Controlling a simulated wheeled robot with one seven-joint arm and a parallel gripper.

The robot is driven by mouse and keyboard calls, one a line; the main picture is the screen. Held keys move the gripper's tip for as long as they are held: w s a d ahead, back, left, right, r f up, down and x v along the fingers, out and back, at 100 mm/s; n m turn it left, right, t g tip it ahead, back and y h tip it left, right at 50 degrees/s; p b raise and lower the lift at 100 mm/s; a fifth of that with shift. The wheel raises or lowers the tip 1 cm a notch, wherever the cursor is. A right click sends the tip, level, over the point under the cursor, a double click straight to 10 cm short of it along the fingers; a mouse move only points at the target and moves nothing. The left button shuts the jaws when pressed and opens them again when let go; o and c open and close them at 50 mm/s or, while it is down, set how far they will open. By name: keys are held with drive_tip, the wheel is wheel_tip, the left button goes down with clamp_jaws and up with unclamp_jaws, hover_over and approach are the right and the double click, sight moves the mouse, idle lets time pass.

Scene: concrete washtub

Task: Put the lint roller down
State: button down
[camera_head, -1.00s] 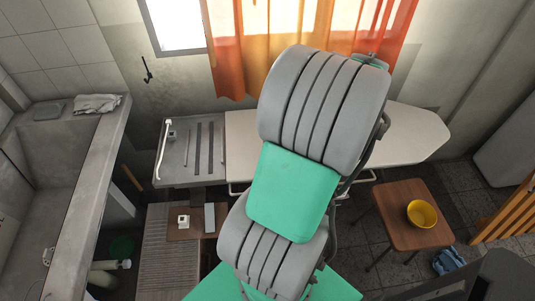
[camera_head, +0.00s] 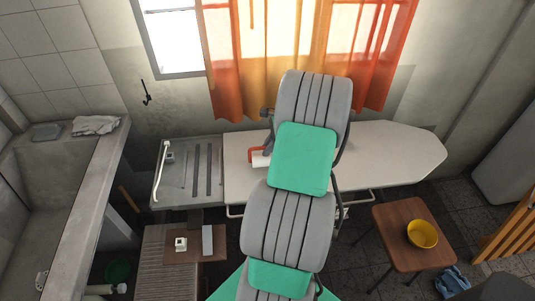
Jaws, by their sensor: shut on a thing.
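The lint roller (camera_head: 260,161) shows at the left part of the ironing board, just left of my arm. It has a white roll and a red bent handle. My gripper (camera_head: 269,149) is mostly hidden behind my arm; a small grey part of it shows at the red handle, and it is shut on the lint roller. The white ironing board (camera_head: 390,150) lies behind and below the roller. I cannot tell whether the roller touches the board.
A grey metal rest (camera_head: 172,190) with slots joins the board's left end. A wooden stool (camera_head: 393,222) with a yellow bowl (camera_head: 422,234) stands at right. A concrete washtub (camera_head: 75,215) is at left. An orange curtain (camera_head: 300,50) hangs behind. The board's right half is clear.

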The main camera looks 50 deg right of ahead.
drive_tip(key=shift+f, duration=1.5)
drive_tip(key=shift+f, duration=0.2)
drive_tip(key=c, duration=1.5)
unclamp_jaws()
drive_tip(key=shift+o, duration=0.2)
